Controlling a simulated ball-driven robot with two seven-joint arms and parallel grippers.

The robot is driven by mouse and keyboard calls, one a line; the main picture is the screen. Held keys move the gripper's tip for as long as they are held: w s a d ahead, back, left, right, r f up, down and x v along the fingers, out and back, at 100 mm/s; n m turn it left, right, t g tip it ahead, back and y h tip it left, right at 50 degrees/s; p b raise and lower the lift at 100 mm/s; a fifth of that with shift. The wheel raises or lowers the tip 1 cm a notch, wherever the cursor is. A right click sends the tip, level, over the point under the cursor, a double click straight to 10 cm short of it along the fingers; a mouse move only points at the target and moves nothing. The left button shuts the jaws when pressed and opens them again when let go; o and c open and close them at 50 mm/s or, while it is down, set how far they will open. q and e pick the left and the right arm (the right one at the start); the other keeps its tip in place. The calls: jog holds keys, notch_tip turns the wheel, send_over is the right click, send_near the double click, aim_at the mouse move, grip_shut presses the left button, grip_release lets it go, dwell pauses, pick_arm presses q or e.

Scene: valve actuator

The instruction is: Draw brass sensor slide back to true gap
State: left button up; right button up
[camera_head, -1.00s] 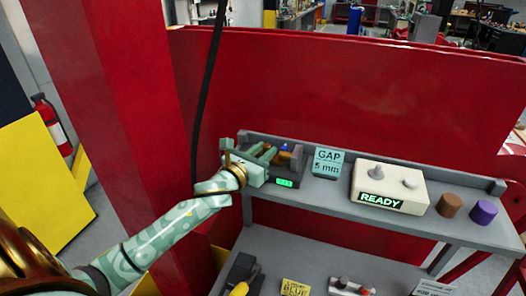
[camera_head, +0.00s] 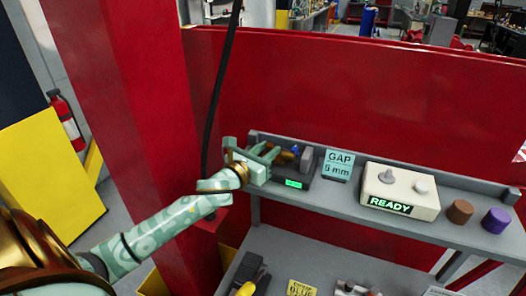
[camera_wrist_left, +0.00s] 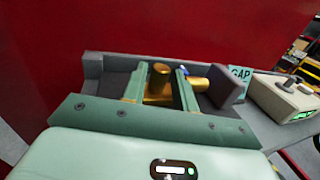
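The brass sensor slide (camera_head: 285,157) sits in a small dark grey fixture with a lit green readout (camera_head: 293,184) too small to read. In the left wrist view its upright brass post (camera_wrist_left: 160,80) stands between my left fingers, and a brass cylinder (camera_wrist_left: 197,84) lies to the right of them, pointing at a grey block (camera_wrist_left: 231,88). A sign (camera_head: 339,165) reads GAP 5 mm. My right gripper is not in view.
A red panel (camera_head: 350,95) rises behind. A red column (camera_head: 120,100) stands left. More items sit on the lower shelf.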

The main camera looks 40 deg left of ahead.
pick_arm(q)
jog(key=s+b, duration=0.3)
jog(key=s, duration=1.3)
jog(key=shift+s+a, duration=0.15)
jog(key=shift+a, duration=0.05)
jog(key=shift+f, duration=0.1)
